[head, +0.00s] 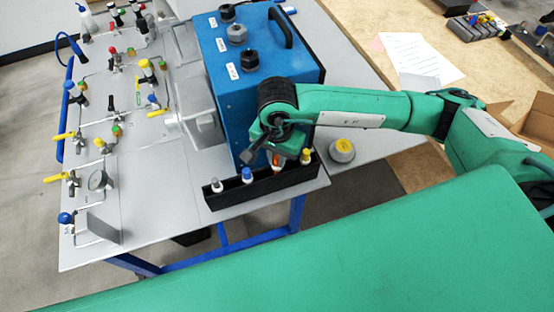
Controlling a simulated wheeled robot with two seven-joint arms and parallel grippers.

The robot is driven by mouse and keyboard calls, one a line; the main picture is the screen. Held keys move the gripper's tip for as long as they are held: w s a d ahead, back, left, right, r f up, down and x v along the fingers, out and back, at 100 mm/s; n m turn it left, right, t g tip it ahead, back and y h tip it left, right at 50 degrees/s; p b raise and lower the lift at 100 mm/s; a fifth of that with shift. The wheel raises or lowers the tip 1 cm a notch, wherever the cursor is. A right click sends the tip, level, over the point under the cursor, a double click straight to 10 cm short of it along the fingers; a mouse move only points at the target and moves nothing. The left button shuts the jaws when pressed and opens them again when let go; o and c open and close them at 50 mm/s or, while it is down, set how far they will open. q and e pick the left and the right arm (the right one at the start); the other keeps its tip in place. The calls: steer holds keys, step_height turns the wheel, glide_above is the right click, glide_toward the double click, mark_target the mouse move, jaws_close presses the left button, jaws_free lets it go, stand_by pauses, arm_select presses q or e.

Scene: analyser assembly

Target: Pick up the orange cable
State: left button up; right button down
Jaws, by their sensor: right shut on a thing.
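The orange cable (277,161) shows as a small orange and white plug end at the black holder (240,195) on the front edge of the grey table. My right gripper (274,150) comes down over it from above and is shut on it. The wrist hides the upper part of the plug and most of the fingers. I cannot tell whether the plug is still seated in the holder. My left gripper is not in view.
A white plug (217,185), a blue plug (247,174) and a yellow plug (306,155) stand in the same holder. A blue box (240,85) rises just behind. A grey knob with a yellow top (342,150) sits to the right. Valves crowd the left panel.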

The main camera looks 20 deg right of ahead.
step_height(320, 180, up, 26)
steer(key=shift+f, duration=0.2)
stand_by(0.8)
steer(key=shift+f, duration=0.1)
